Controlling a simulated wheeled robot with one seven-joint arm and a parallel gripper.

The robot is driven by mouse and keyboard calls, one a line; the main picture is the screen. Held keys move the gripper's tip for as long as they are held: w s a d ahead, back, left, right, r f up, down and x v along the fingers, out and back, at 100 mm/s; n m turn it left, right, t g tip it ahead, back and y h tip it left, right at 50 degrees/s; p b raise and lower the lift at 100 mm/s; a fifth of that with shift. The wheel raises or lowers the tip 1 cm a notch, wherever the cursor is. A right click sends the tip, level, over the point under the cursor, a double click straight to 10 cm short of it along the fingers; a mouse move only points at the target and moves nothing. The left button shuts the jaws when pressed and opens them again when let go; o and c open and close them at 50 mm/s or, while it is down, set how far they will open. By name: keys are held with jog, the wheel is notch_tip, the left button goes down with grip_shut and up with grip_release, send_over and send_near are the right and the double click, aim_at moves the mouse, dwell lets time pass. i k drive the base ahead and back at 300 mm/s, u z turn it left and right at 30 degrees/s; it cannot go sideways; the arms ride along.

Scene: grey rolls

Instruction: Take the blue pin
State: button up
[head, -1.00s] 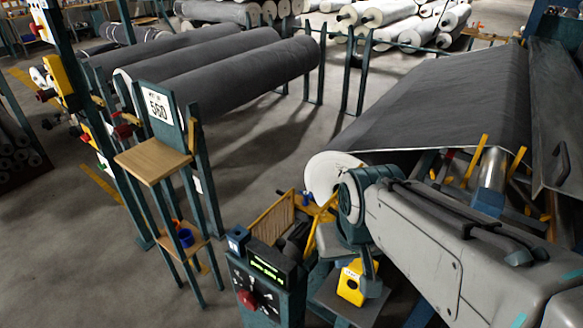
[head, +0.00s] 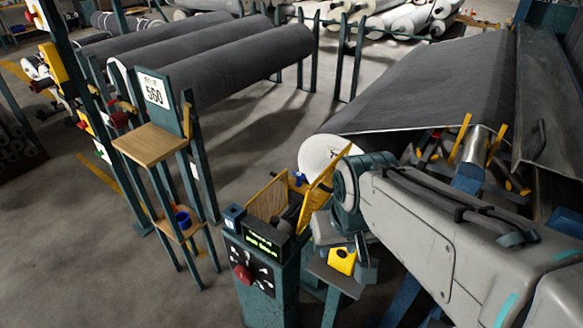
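A small blue piece (head: 299,180) shows in front of the white end of the large roll, beside a yellow-framed panel. It may be the blue pin, but it is too small to be sure. My arm reaches in from the right, and its wrist is just right of that panel. My gripper (head: 328,230) is low at the arm's end, below and right of the blue piece and apart from it in the picture. Its fingers cannot be made out, nor whether they hold anything.
A control post (head: 262,265) with a red button stands in front of the panels. A yellow box (head: 342,261) sits on a low shelf by my arm. A wooden-topped stand (head: 150,144) holds a blue cup (head: 182,219) on its lower shelf. Open floor lies at left.

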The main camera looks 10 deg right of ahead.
aim_at(299, 176)
jog(key=k, duration=0.35)
jog(key=u, duration=1.7)
jog(key=i, duration=2.75)
jog(key=z, duration=3.95)
jog(key=i, duration=0.5)
